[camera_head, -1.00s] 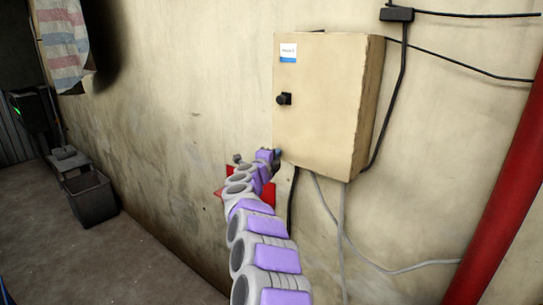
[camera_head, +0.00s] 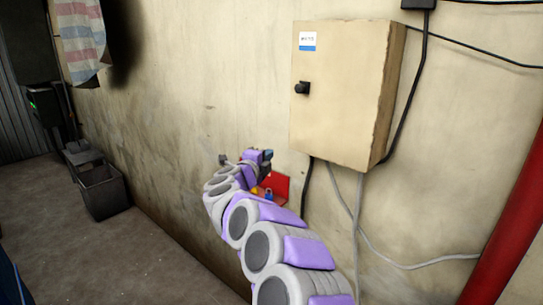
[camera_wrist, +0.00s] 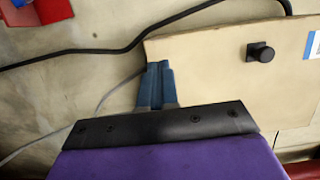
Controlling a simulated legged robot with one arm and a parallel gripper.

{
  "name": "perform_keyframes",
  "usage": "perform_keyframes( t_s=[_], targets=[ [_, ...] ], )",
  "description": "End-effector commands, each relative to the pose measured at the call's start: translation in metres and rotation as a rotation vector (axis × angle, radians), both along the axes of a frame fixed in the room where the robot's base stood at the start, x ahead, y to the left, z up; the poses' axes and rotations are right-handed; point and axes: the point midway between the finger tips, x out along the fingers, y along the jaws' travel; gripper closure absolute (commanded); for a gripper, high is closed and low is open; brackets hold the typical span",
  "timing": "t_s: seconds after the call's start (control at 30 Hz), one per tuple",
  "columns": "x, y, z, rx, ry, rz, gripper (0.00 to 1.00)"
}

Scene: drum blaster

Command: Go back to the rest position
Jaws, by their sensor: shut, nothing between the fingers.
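My gripper (camera_head: 268,156) is at the end of my purple and grey arm, left of the lower left corner of a beige wall box (camera_head: 340,95) in the head view. In the wrist view, its blue fingers (camera_wrist: 158,80) are together with nothing between them. Behind them, the beige box (camera_wrist: 220,70) shows with its black knob (camera_wrist: 260,52). The box door looks closed. I cannot tell the exact gap between fingers and box.
A red wall holder (camera_head: 281,186) with small coloured items is partly hidden behind my arm. Cables (camera_head: 357,220) hang below the box. A red pipe (camera_head: 505,235) stands at the right. A dark bin (camera_head: 101,190) sits on the floor at left, with open floor nearby.

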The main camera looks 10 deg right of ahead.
Motion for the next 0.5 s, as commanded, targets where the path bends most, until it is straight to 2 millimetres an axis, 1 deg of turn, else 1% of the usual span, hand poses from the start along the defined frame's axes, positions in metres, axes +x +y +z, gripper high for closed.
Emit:
perform_keyframes(
  t_s=[0.1, 0.17, 0.27, 0.37, 0.47, 0.5],
  targets=[
    [-0.008, 0.010, -0.001, 0.001, 0.002, 0.000, 1.00],
    [-0.010, 0.015, -0.002, 0.000, 0.003, 0.001, 1.00],
    [-0.010, 0.028, 0.000, -0.011, 0.006, 0.035, 1.00],
    [-0.007, 0.049, 0.006, -0.036, 0.018, 0.149, 1.00],
    [-0.012, 0.088, 0.013, -0.098, 0.049, 0.350, 1.00],
    [-0.018, 0.103, 0.016, -0.131, 0.063, 0.439, 1.00]
  ],
)
